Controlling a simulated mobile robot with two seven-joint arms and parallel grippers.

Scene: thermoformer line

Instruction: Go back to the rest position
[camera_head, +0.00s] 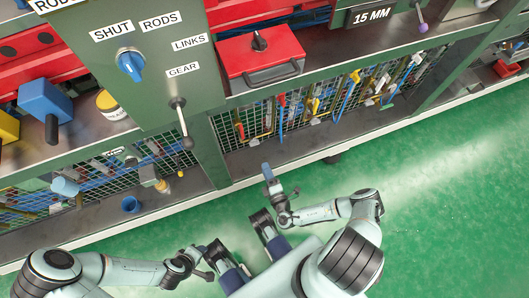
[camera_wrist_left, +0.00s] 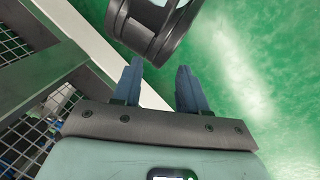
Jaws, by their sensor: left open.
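My right gripper (camera_head: 268,174) shows in the head view, over the green floor in front of the bench's lower shelf. One blue-grey finger shows clearly there; the other is not clear, so I cannot tell whether it is open or shut. My left gripper (camera_wrist_left: 160,80) is open in the left wrist view. Its two blue fingers are apart, with nothing held between them. A dark ring-shaped part stands just beyond the fingertips. In the head view the left arm comes in low on the left, and its fingers are hard to make out.
A green bench (camera_head: 215,150) runs across the head view, with mesh-backed lower shelves. A red box (camera_head: 252,62) sits on its top. A blue cup (camera_head: 131,204) stands on the lower left shelf. A green panel (camera_head: 135,90) carries knobs and labels. The green floor (camera_head: 440,190) is clear at right.

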